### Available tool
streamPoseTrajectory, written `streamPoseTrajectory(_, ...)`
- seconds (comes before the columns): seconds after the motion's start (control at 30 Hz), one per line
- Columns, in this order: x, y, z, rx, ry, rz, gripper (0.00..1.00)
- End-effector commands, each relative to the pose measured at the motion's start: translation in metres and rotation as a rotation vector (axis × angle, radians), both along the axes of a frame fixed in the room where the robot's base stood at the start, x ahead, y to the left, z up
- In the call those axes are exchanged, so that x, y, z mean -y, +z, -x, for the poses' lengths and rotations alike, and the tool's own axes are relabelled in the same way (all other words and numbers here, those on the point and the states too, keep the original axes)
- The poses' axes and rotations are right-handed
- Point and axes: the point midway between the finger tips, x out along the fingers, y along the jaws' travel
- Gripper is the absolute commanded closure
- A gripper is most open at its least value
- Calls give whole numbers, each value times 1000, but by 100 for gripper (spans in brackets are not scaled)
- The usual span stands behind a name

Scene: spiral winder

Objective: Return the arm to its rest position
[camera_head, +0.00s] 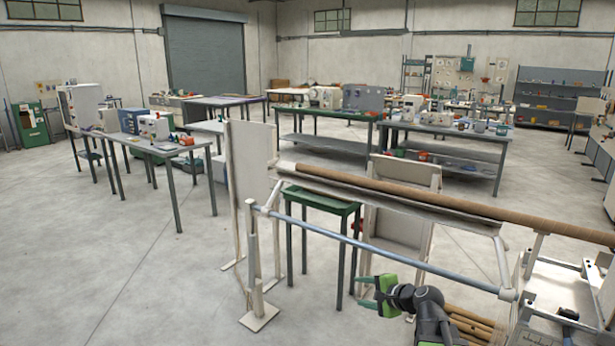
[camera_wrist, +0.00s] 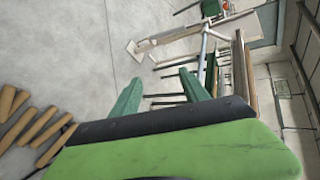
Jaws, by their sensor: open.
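My gripper (camera_head: 366,292) is at the lower middle right in the head view, with a green body and black wrist joints behind it. Its jaws point left. It is below the blue-grey bar (camera_head: 400,263) of the winder and apart from it as far as I can tell. In the wrist view the two green fingers (camera_wrist: 162,92) stand apart with nothing between them. The rest of my arm is mostly cut off by the frame's lower edge.
A long brown tube (camera_head: 430,205) lies along the winder above the bar. Several brown rolls (camera_head: 470,325) lie close beside my arm; they also show in the wrist view (camera_wrist: 38,122). A white upright post (camera_head: 255,260) stands left. The floor (camera_head: 130,270) at left is clear.

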Motion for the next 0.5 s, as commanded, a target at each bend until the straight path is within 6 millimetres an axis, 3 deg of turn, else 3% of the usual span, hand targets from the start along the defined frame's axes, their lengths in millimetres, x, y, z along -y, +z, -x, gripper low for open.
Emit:
streamPoseTrajectory(0.03, -36, -6, 13, -25, 104, 87, 47)
streamPoseTrajectory(0.1, -74, -24, 35, -64, 259, 236, 47)
streamPoseTrajectory(0.2, -107, -55, 79, -136, 514, 497, 47)
streamPoseTrajectory(0.27, -102, -73, 105, -195, 653, 657, 47)
streamPoseTrajectory(0.33, -74, -89, 130, -271, 769, 803, 47)
streamPoseTrajectory(0.5, -24, -101, 172, -423, 993, 1005, 47)
